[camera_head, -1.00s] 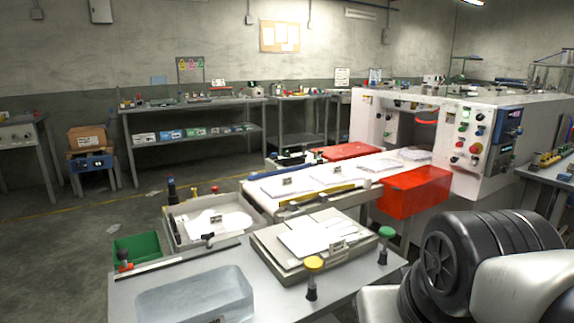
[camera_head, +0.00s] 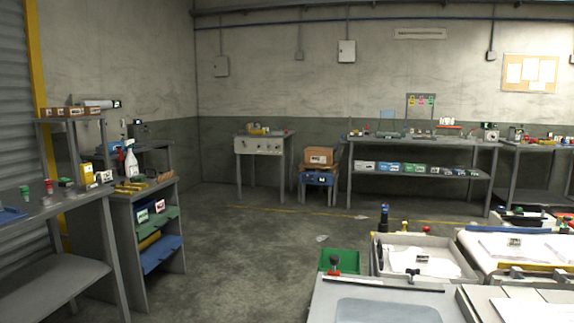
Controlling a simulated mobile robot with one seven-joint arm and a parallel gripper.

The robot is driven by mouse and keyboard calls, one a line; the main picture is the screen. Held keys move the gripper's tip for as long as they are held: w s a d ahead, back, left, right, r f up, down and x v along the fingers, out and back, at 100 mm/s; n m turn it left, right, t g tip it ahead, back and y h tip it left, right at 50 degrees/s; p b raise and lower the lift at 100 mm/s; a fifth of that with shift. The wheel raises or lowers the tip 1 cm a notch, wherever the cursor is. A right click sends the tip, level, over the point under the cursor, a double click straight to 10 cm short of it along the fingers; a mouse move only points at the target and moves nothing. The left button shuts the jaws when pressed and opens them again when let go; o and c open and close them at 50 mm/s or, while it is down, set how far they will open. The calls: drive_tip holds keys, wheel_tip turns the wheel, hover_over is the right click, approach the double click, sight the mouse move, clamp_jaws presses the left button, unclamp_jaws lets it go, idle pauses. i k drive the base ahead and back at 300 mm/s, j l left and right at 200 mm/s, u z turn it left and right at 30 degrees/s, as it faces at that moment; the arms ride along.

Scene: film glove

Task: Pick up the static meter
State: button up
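I cannot make out a static meter for certain; the small items on the benches are too small to tell apart. Small devices stand on the long back bench (camera_head: 420,142), on the small grey cabinet table (camera_head: 262,145) by the back wall, and on the left benches. My gripper is not in view.
A left workbench (camera_head: 45,212) and a shelf unit (camera_head: 150,215) with a spray bottle (camera_head: 131,160) line the left side. A grey table (camera_head: 330,300), a green bin (camera_head: 343,260) and a white tray (camera_head: 455,268) fill the front right.

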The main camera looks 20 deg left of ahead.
sight(87, 178)
drive_tip(key=u, duration=2.05)
